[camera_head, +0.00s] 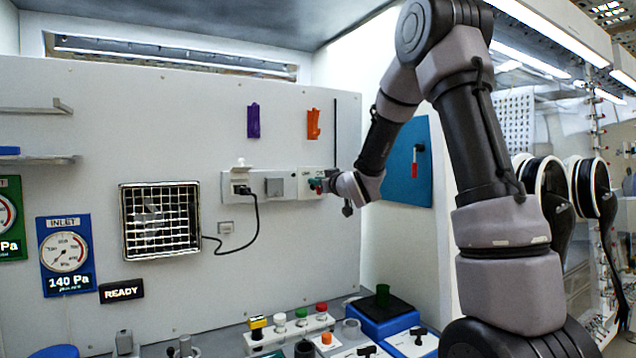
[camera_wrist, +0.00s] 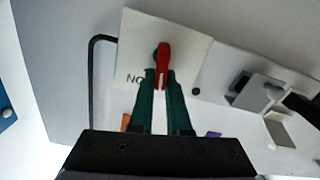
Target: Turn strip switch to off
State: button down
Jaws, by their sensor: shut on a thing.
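The strip (camera_head: 268,185) is a white panel mounted on the back wall, with a socket, a grey box and a switch plate along it. In the wrist view the switch plate (camera_wrist: 190,50) shows a red handle (camera_wrist: 163,62) and part of a printed label reading "NO" from this angle. My gripper (camera_wrist: 161,80) has its green fingers shut on the red handle. In the head view my gripper (camera_head: 318,186) is at the right end of the strip, and its fingers and wrist hide most of the switch there.
A black cable (camera_head: 256,215) hangs from the plug on the strip. A purple clip (camera_head: 253,121) and an orange clip (camera_head: 313,124) are on the wall above. A blue panel (camera_head: 408,165) is right of my wrist. Several buttons and bases stand on the bench below.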

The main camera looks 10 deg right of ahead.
jog(key=shift+s+a+f+n, duration=0.1)
jog(key=shift+a+n, duration=0.1)
jog(key=shift+n, duration=0.7)
jog(key=shift+a+n, duration=0.15)
jog(key=shift+n, duration=0.75)
jog(key=c, duration=0.9)
grip_release()
jog(key=v, duration=1.1)
